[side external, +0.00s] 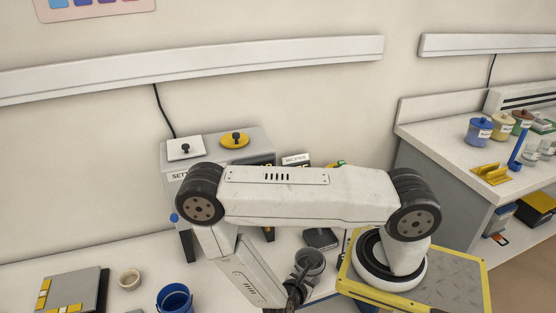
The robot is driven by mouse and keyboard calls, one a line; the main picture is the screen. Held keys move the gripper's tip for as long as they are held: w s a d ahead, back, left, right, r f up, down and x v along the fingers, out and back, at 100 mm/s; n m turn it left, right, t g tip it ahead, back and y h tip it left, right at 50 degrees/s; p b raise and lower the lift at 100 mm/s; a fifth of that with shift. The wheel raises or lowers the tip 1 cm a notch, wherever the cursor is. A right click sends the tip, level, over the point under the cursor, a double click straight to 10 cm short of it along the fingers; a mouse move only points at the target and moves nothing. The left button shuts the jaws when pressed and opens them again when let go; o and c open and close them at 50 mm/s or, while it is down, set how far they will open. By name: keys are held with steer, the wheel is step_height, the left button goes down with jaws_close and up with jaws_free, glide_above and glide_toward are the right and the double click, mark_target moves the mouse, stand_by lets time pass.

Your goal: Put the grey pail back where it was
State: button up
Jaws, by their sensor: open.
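A grey, round, open-topped vessel that looks like the grey pail (311,261) shows in the side external view, right of my forearm's lower end. My gripper (294,296) is a dark shape at the bottom edge of the view, just below and left of the pail. Its jaws are open, but the fingers are small and partly cut off. I cannot tell whether they touch the pail or stand around its wall. The pail's lower part is hidden by my wrist.
A dark grey block (321,238) lies behind the pail.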

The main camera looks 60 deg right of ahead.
steer(key=w+a+r+m+t+y, duration=0.1)
steer(key=w+a+r+m+y, duration=0.1)
steer(key=r, duration=0.7)
steer(key=w+a+r+m+t+y, duration=0.1)
steer(key=w+a+r+m+y, duration=0.2)
steer(key=w+r+m+y, duration=0.2)
steer(key=w+a+r+m+t+y, duration=0.1)
steer(key=w+r+m+y, duration=0.3)
steer(key=r+m, duration=0.5)
steer(key=shift+a+r+y, duration=0.6)
steer(key=shift+a+r, duration=0.15)
steer(key=shift+r, duration=1.1)
